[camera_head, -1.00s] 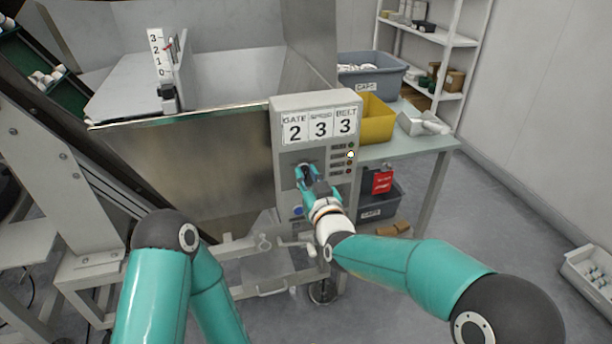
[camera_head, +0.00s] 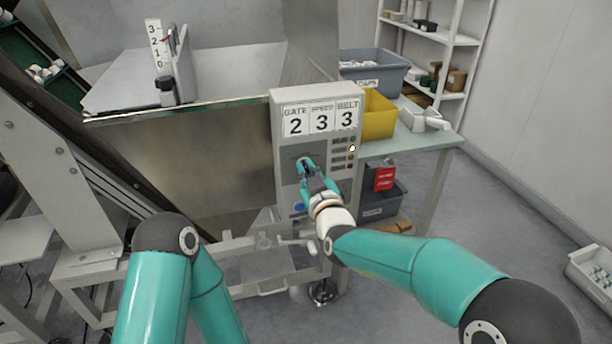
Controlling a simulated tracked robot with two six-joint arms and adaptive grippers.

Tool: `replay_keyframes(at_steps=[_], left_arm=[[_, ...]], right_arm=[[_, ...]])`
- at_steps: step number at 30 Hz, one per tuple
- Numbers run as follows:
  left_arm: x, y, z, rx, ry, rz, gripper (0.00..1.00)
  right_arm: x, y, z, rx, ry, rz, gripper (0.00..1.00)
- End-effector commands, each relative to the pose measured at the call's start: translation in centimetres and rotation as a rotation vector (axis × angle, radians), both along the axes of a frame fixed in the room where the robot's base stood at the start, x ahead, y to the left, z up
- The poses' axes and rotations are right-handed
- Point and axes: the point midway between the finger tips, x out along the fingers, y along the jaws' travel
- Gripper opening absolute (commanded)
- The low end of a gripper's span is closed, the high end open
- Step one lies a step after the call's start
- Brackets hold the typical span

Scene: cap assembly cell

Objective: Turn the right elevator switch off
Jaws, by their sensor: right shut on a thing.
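The grey control box (camera_head: 288,205) stands at the hopper's right corner, with GATE 2, SPEED 3 and BELT 3 on its top. My right gripper (camera_head: 306,168) is at the box's front face, shut on the switch (camera_head: 304,161), a small dark part mostly hidden between its fingers. The switch's setting and label cannot be read. A blue button (camera_head: 299,207) shows below it. Small indicator lights (camera_head: 352,148) run down the right side of the box, one bright white. My left arm shows at lower left, but its gripper is out of view.
The metal hopper (camera_head: 190,165) fills the area left of the box. A table (camera_head: 428,142) with a yellow bin (camera_head: 378,117) and a grey caps bin (camera_head: 375,75) stands behind it at right. A red tag (camera_head: 384,178) hangs beside the box.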

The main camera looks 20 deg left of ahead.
Motion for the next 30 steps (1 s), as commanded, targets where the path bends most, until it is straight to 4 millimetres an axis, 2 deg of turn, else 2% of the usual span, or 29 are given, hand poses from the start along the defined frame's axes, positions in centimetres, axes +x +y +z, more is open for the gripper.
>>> replay_keyframes(at_steps=[3,15,30], left_arm=[[0.0,0.0,-0.8,0.0,0.0,0.0,0.4],[0.0,0.0,-1.6,0.0,0.0,0.0,0.4],[0.0,0.0,-1.8,0.0,0.0,0.0,0.4]], right_arm=[[-0.3,0.3,-0.4,-0.087,-0.056,0.007,0.0],[-0.4,0.6,-0.6,-0.326,-0.212,0.009,0.0],[-0.5,0.8,-0.7,-0.408,-0.264,0.012,0.0]])
